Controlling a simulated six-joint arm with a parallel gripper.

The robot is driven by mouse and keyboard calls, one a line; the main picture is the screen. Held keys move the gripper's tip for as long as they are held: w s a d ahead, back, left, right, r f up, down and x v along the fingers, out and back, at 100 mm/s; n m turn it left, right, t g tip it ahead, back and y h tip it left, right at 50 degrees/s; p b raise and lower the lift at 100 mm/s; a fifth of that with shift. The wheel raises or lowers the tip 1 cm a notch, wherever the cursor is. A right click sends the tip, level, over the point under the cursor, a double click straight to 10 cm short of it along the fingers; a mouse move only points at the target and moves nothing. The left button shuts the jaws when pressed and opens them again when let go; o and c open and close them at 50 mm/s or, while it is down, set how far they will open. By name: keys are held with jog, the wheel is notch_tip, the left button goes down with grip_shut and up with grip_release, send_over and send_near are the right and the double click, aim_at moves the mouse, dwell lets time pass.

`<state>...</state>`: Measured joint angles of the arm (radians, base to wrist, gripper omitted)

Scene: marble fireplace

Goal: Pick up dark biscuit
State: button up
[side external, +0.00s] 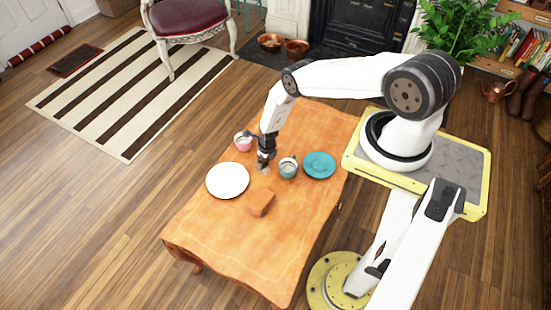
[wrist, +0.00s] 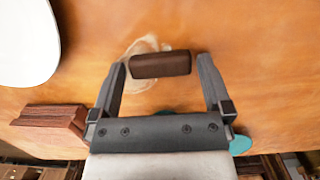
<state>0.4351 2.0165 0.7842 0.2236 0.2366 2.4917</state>
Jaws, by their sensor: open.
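The dark biscuit (wrist: 160,64) is a small dark brown bar in the wrist view. It lies across the picture, by a pale ring-shaped mark on the orange wooden table (wrist: 262,50). My gripper (wrist: 162,72) is open, with one fingertip to the left of the biscuit and one to the right. A gap shows on both sides, and nothing is held. In the side view my gripper (side external: 264,163) points down close above the table, between the white plate and the teal cup.
The white plate (side external: 228,181) lies left of my gripper. A pink cup (side external: 243,142) stands behind it, and a teal cup (side external: 288,168) and teal saucer (side external: 319,165) to its right. A reddish-brown block (side external: 262,203) sits in front. The table's front end is clear.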

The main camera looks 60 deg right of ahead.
jog(key=c, duration=1)
jog(key=shift+o, duration=0.2)
jog(key=shift+r, duration=0.15)
notch_tip(320, 180, up, 10)
dwell(0.8)
